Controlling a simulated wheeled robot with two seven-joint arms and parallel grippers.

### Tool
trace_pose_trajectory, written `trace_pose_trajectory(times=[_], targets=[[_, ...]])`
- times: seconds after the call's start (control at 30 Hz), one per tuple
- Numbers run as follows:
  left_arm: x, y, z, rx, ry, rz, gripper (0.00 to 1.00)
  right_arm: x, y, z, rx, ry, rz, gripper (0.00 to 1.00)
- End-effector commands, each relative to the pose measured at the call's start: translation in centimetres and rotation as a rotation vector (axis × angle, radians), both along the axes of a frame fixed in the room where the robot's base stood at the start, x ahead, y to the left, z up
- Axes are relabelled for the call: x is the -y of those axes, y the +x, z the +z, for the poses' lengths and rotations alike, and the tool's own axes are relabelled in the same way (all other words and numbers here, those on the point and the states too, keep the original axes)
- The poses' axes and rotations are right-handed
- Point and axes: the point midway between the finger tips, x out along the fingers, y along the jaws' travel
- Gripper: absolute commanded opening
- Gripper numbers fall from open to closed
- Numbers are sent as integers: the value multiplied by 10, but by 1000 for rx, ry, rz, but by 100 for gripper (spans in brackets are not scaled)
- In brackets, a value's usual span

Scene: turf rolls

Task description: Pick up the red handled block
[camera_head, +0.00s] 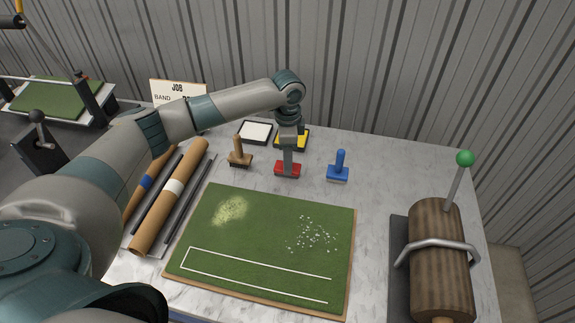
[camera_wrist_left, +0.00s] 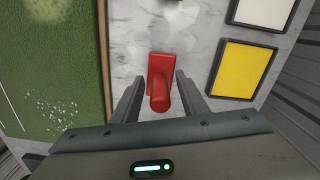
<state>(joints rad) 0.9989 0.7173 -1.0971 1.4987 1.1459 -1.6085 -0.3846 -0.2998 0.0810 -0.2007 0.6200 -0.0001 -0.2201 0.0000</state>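The red handled block (camera_head: 288,170) stands on the marble-topped table behind the green turf mat. In the left wrist view the red block (camera_wrist_left: 160,72) shows its base and upright handle from above. My left gripper (camera_head: 288,155) points down over it and hides its handle in the head view. In the left wrist view the fingers of my left gripper (camera_wrist_left: 159,77) are apart, one on each side of the handle, with a gap on both sides. The gripper is open and empty. My right gripper is not in view.
A blue handled block (camera_head: 338,168) stands to the right, a brown one (camera_head: 239,155) to the left. Yellow (camera_head: 303,137) and white (camera_head: 256,132) pads lie behind. The turf mat (camera_head: 262,245) is in front. Cardboard rolls (camera_head: 165,205) lie left, a wooden roller (camera_head: 438,250) right.

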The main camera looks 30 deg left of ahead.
Motion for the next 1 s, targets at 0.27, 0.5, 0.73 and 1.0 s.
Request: trace_pose_trajectory(times=[0.27, 0.5, 0.73, 1.0], targets=[[0, 0, 0, 0, 0, 0, 26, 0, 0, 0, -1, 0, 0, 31], [0, 0, 1, 1, 0, 0, 0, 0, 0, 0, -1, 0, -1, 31], [0, 1, 2, 1, 0, 0, 0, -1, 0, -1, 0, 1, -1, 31], [0, 1, 22, 5, -1, 1, 0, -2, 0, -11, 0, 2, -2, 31]])
